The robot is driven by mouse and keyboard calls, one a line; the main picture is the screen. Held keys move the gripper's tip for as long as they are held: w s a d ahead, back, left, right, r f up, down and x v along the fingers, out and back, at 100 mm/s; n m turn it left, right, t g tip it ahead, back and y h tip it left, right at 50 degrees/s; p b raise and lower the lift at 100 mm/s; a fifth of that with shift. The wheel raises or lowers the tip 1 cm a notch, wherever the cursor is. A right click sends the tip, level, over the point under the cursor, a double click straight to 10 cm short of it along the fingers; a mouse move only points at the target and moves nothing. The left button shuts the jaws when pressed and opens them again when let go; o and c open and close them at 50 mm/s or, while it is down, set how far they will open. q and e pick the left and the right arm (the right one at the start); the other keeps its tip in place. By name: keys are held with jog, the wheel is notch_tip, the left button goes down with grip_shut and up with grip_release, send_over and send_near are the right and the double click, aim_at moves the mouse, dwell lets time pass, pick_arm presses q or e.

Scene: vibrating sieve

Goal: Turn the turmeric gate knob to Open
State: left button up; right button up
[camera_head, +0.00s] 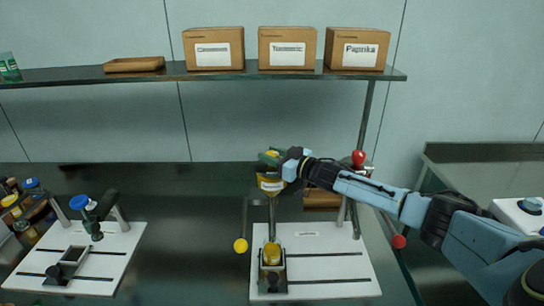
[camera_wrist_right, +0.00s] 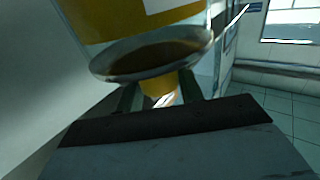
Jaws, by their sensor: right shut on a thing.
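The turmeric station has a yellow hopper (camera_head: 270,185) with a white label, above a white base plate (camera_head: 330,270). My right gripper (camera_head: 271,156) is at the top of this hopper, its fingers shut around a small yellow knob, partly hidden by them. In the right wrist view, the fingers (camera_wrist_right: 158,92) close on the yellow knob (camera_wrist_right: 162,86), in front of a tilted round metal rim (camera_wrist_right: 150,55) and a labelled yellow body (camera_wrist_right: 120,15). The knob's Open mark cannot be read. My left gripper is out of view.
A red knob (camera_head: 358,157) and red ball (camera_head: 398,241) are to the right. A blue-topped station (camera_head: 79,202) is at left. Labelled boxes (camera_head: 288,48) sit on the shelf.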

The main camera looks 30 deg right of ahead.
jog(key=shift+n+g+y+b, duration=1.2)
jog(key=shift+n+y+b, duration=0.35)
jog(key=shift+y, duration=0.65)
jog(key=o, duration=1)
jog(key=shift+b+v, duration=0.4)
jog(key=shift+v, duration=6.3)
